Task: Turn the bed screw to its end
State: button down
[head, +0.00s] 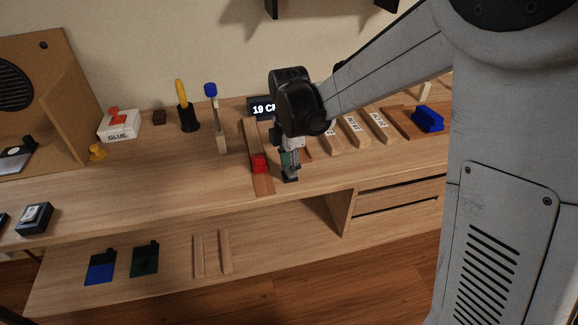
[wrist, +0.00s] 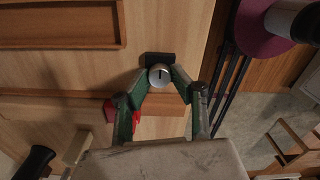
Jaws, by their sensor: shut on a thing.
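The bed screw (wrist: 159,75) shows in the wrist view as a small round silvery head with a dark mark across it. It sits against a dark block (wrist: 158,58) at the bench's front edge. My gripper (wrist: 160,78) has its green fingers closed around the screw head, one tip on each side. In the head view my gripper (head: 290,172) points down at the front edge of the bench, just right of a red block (head: 259,163) on a wooden strip. There the screw itself is hidden by the gripper. How far the screw is turned cannot be told.
A display reading "19 C" (head: 262,108) stands behind the arm. Wooden pieces with labels (head: 354,128) and a blue block (head: 428,119) lie to the right. A blue-topped lever (head: 211,91) stands to the left.

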dwell(0.5)
jog(key=c, duration=1.5)
grip_release()
notch_tip(320, 180, up, 12)
